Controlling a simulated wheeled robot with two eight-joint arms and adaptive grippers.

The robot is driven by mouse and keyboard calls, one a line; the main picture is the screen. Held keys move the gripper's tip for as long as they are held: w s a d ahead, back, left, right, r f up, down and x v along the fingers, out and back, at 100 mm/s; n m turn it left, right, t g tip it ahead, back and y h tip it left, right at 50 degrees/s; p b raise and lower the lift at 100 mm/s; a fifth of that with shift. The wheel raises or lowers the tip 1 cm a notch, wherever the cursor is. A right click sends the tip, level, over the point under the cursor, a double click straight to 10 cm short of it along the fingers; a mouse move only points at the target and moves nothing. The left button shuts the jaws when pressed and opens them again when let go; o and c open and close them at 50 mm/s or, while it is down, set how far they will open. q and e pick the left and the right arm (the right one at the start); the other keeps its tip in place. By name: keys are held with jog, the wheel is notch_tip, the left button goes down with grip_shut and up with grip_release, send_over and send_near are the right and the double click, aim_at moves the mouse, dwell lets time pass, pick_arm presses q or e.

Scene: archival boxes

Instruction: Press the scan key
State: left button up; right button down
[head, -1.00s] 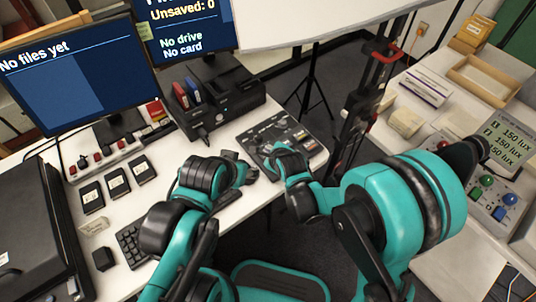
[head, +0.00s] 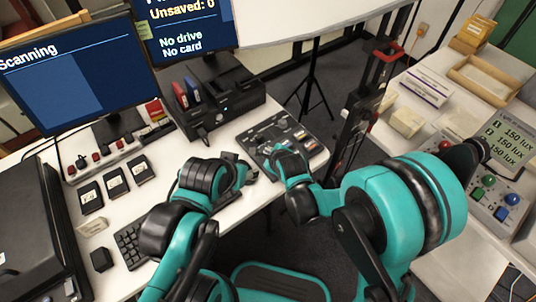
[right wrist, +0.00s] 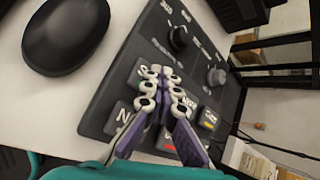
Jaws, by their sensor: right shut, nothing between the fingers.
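The dark control panel (head: 262,135) lies on the white desk in the head view and fills the middle of the right wrist view (right wrist: 128,58). My right gripper (head: 272,168) is shut and empty over the panel's near edge. In the right wrist view its fingertips (right wrist: 164,76) are together over the keys. A key whose label starts with S (right wrist: 138,73) is partly hidden behind them; I cannot tell whether they touch it. The left monitor (head: 90,80) reads "Scanning". My left gripper (head: 246,174) is left of the panel, its jaws unclear.
A black mouse (right wrist: 68,32) lies beside the panel in the right wrist view. A black dock (head: 215,100) with cartridges stands behind the panel. The right table holds boxes (head: 427,90) and a lux control unit (head: 490,195). Dark floor separates the tables.

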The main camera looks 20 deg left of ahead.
dwell(0.3)
jog(key=shift+r+p, duration=0.7)
jog(key=shift+r, duration=0.2)
jog(key=shift+r, duration=0.1)
notch_tip(320, 180, up, 5)
jog(key=p, duration=0.3)
jog(key=shift+p, duration=0.4)
jog(key=shift+d, duration=0.1)
